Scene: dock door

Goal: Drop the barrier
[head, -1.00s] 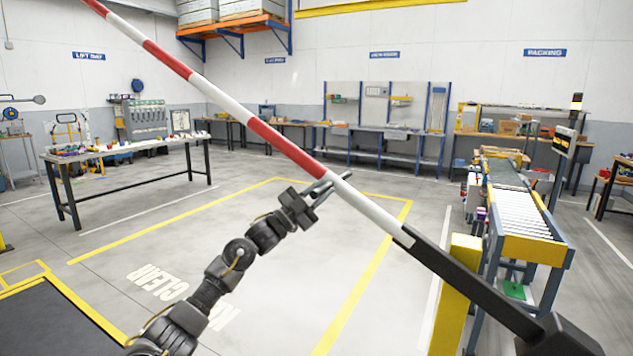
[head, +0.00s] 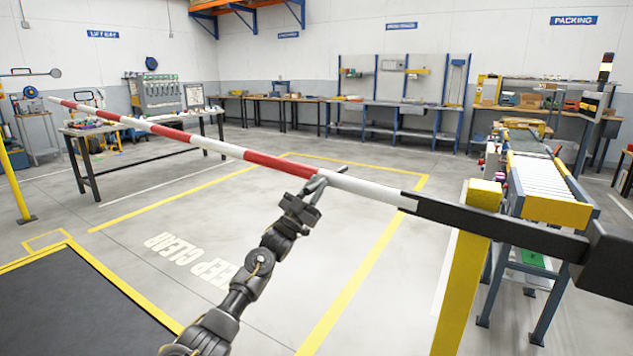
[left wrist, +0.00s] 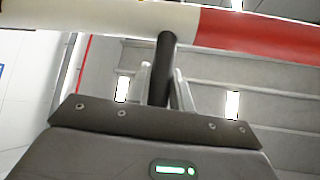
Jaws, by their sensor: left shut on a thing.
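The barrier is a red-and-white striped boom (head: 275,162) with a black butt end (head: 480,222) that runs to a black block (head: 612,262) at the right. In the head view it slopes gently up toward its far tip at the left. My left gripper (head: 318,188) is at the white part near the black end. In the left wrist view, the gripper (left wrist: 161,80) is shut on a dark peg (left wrist: 164,58) beneath the boom (left wrist: 120,14). My right gripper is not in view.
A yellow post (head: 462,285) stands behind the boom's black end. Another yellow post (head: 14,172) stands at the far left. A roller conveyor (head: 545,180) is at the right. A cluttered table (head: 90,165) stands at left. The marked floor (head: 290,240) below the boom is clear.

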